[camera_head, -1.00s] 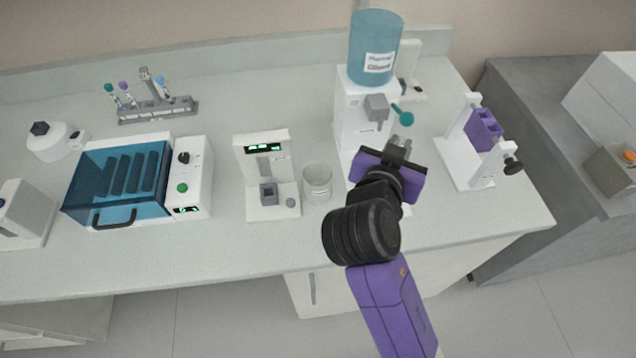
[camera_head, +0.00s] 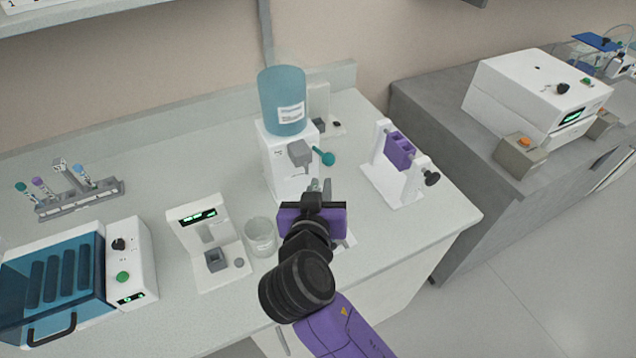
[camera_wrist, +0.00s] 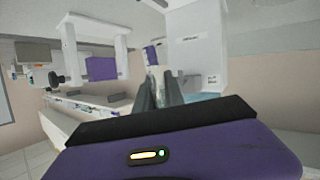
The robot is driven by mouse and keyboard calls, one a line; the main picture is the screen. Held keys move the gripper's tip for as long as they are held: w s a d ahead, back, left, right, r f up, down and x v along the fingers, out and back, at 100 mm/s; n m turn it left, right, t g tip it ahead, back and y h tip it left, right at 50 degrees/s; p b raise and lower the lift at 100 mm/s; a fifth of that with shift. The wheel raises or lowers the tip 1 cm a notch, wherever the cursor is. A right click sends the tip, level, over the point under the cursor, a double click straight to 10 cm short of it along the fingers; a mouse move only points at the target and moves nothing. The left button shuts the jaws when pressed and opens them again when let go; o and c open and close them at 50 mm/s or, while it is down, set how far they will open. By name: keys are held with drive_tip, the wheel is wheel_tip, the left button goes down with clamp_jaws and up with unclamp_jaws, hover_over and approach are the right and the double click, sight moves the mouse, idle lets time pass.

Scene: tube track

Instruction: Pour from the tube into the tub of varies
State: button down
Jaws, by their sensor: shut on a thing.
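My gripper (camera_head: 318,190) is shut on a small clear tube (camera_wrist: 154,72), which stands between the two dark fingers in the wrist view. Its upper part looks purple there; its contents cannot be made out. In the head view my gripper is in front of the white dispenser and mostly hides the tube. A clear, open-topped beaker (camera_head: 261,238) stands on the bench left of my gripper, apart from it. No tub marked "varies" can be read in either view.
The dispenser (camera_head: 274,160) carries a blue tank (camera_head: 283,100) and a teal-handled tap (camera_head: 326,158). A white stand with a purple block (camera_head: 398,152) is to the right. A small instrument (camera_head: 205,252) and a tube rack (camera_head: 85,200) are to the left.

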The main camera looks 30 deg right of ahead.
drive_tip(key=w+a+f+n+t+y, duration=0.3)
drive_tip(key=w+a+n+y, duration=0.2)
drive_tip(key=n, duration=0.8)
drive_tip(key=shift+w+a+f+n+y+p, duration=0.35)
drive_tip(key=shift+a+y, duration=0.25)
drive_tip(key=shift+a, duration=1.15)
drive_tip(key=shift+f, duration=0.2)
drive_tip(key=shift+f+b, duration=0.5)
drive_tip(key=shift+b, duration=0.1)
drive_tip(key=shift+t, duration=0.3)
drive_tip(key=shift+d+f+n+h+b, duration=0.1)
drive_tip(key=shift+d+n+h+b, duration=0.25)
drive_tip(key=shift+n+b, duration=0.55)
